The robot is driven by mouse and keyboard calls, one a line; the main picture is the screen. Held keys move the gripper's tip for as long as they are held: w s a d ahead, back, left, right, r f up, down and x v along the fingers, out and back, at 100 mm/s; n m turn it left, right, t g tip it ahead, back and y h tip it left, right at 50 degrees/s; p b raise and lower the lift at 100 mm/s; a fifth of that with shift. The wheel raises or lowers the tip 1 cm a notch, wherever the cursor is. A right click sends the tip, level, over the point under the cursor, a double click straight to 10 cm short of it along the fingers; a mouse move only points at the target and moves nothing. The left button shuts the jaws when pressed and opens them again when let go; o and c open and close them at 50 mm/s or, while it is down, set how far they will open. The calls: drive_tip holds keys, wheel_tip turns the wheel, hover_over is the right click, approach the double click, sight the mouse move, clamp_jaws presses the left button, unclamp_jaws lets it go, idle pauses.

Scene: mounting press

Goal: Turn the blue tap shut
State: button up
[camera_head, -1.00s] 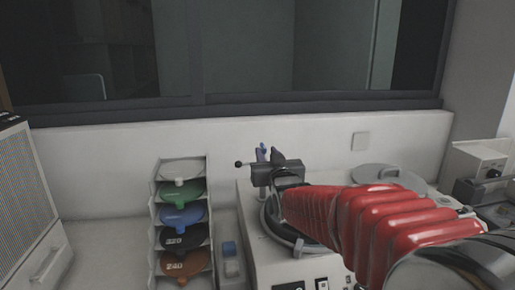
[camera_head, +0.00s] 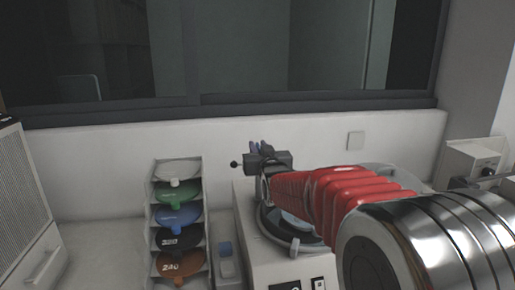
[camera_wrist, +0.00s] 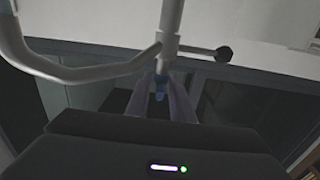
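The blue tap (camera_wrist: 159,92) shows in the wrist view as a small blue piece below a grey pipe. My gripper (camera_wrist: 160,84) has its two purplish fingers on either side of it, seemingly with a gap at each side. Contact cannot be made out. In the head view my gripper (camera_head: 258,147) is small, over the grinding machine, and its dark body and my red-sleeved arm hide much of that spot. The tap cannot be told apart from the fingers there.
A grey pipe (camera_wrist: 172,18) and a lever with a black ball (camera_wrist: 224,54) are close to my fingers. The white machine (camera_head: 275,262) stands beneath my arm. A rack of coloured discs (camera_head: 180,216) stands left, a window behind.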

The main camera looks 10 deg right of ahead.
clamp_jaws()
drive_tip(key=shift+a, duration=0.1)
drive_tip(key=shift+m+g+h, duration=0.25)
drive_tip(key=shift+m+h, duration=0.75)
drive_tip(key=shift+h, duration=0.55)
drive_tip(key=shift+m+g+h, duration=0.25)
drive_tip(key=shift+m+h, duration=0.75)
drive_tip(key=shift+h, duration=0.55)
drive_tip(key=shift+m+h, duration=0.3)
drive_tip(key=shift+h, duration=0.1)
drive_tip(key=shift+m+g+h, duration=1.4)
drive_tip(key=shift+m+h, duration=0.1)
drive_tip(key=shift+h, duration=0.5)
drive_tip(key=m+g+h, duration=0.3)
drive_tip(key=g+h, duration=0.1)
drive_tip(key=shift+m, duration=0.4)
drive_tip(key=shift+m+g+h, duration=1)
drive_tip(key=shift+m+g, duration=0.3)
drive_tip(key=shift+g, duration=0.7)
drive_tip(key=shift+r+m+g+h, duration=0.2)
drive_tip(key=shift+m+g+h, duration=0.2)
drive_tip(key=shift+m+g, duration=1.25)
